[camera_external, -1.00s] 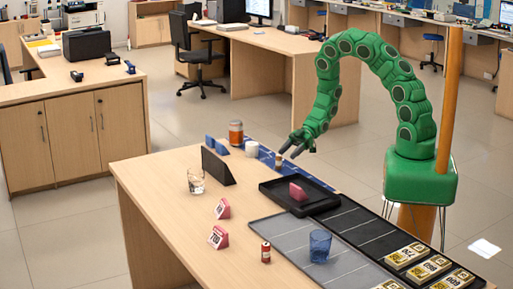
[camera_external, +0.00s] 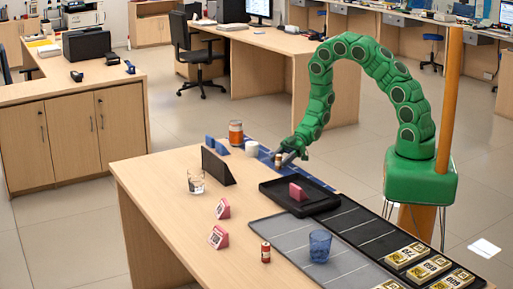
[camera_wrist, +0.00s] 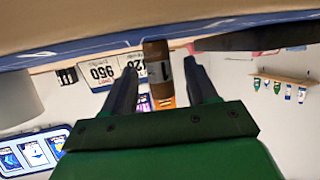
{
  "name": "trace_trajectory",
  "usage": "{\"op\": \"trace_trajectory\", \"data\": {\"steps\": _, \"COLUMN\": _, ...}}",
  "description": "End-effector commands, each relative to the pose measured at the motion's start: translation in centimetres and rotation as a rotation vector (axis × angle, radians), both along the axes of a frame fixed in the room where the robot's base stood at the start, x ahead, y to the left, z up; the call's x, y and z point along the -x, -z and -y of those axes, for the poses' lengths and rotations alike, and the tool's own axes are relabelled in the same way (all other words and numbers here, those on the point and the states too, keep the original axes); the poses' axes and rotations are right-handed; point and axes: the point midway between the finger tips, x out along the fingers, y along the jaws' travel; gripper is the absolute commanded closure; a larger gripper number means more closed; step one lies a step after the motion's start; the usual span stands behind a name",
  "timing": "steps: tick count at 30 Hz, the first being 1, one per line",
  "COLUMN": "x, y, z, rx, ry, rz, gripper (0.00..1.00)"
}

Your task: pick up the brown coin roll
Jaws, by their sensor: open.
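The brown coin roll (camera_external: 278,160) stands upright at the far edge of the counter, by the blue tray. In the wrist view the brown coin roll (camera_wrist: 157,72) has a pale band with a dark mark and shows between my two fingers, with a gap on each side. My gripper (camera_external: 284,158) is open, low over the counter's far edge beside the roll. In the wrist view my gripper (camera_wrist: 160,75) has its dark fingers spread left and right of the roll. Whether the roll is fully between the fingertips in depth is hard to tell.
An orange-brown jar (camera_external: 236,133) and a white cylinder (camera_external: 252,149) stand left of the roll. A black tray (camera_external: 323,204) with a pink block (camera_external: 297,192) lies nearer the front. A red roll (camera_external: 265,252) and a blue glass (camera_external: 319,246) stand farther forward.

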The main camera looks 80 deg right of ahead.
Motion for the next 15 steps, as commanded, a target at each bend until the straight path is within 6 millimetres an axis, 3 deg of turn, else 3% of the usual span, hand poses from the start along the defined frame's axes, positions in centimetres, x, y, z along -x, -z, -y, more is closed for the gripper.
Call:
{"op": "trace_trajectory", "data": {"steps": 6, "x": -0.7, "y": 0.7, "z": -1.3, "rx": -0.001, "ry": -0.001, "rz": -0.001, "gripper": 0.43}}
{"op": "trace_trajectory", "data": {"steps": 15, "x": -0.8, "y": 0.8, "z": -1.5, "rx": 0.002, "ry": 0.0, "rz": -0.001, "gripper": 0.43}}
